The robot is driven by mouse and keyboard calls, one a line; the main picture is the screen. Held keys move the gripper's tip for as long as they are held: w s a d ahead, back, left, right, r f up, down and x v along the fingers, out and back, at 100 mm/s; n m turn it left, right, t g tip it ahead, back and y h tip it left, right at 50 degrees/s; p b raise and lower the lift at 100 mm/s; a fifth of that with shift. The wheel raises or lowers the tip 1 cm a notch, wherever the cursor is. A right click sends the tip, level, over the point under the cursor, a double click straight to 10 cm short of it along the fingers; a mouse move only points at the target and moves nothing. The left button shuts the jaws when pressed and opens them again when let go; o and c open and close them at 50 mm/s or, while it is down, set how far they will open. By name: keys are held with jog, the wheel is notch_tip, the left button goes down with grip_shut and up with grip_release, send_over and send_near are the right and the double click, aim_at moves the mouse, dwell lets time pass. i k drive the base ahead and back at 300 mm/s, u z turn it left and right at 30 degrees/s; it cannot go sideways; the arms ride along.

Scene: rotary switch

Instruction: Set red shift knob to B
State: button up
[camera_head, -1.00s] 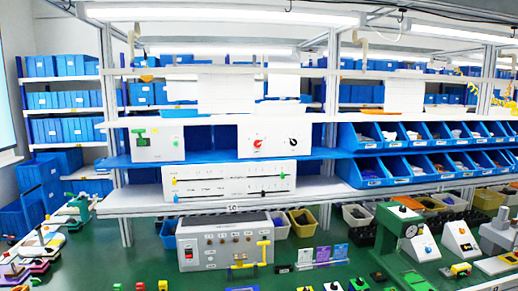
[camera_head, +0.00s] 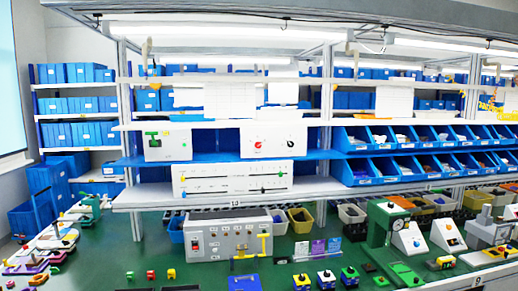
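The red shift knob (camera_head: 259,144) is a small round red dial on the left half of a white panel box (camera_head: 275,136). The box stands on the blue middle shelf of the rack, near the picture's centre. A black knob (camera_head: 291,142) sits on the same box to the right. The letters around the red knob are too small to read, so I cannot tell its setting. My gripper is not in view.
Left of the box is a white box with a green handle (camera_head: 152,135). Below is a slider panel (camera_head: 232,178). On the green bench (camera_head: 120,262) stand a grey control box (camera_head: 228,237), a green press (camera_head: 380,232) and several small button boxes.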

aim_at(258, 145)
jog(key=z, duration=0.05)
jog(key=i, duration=1.2)
jog(key=u, duration=0.25)
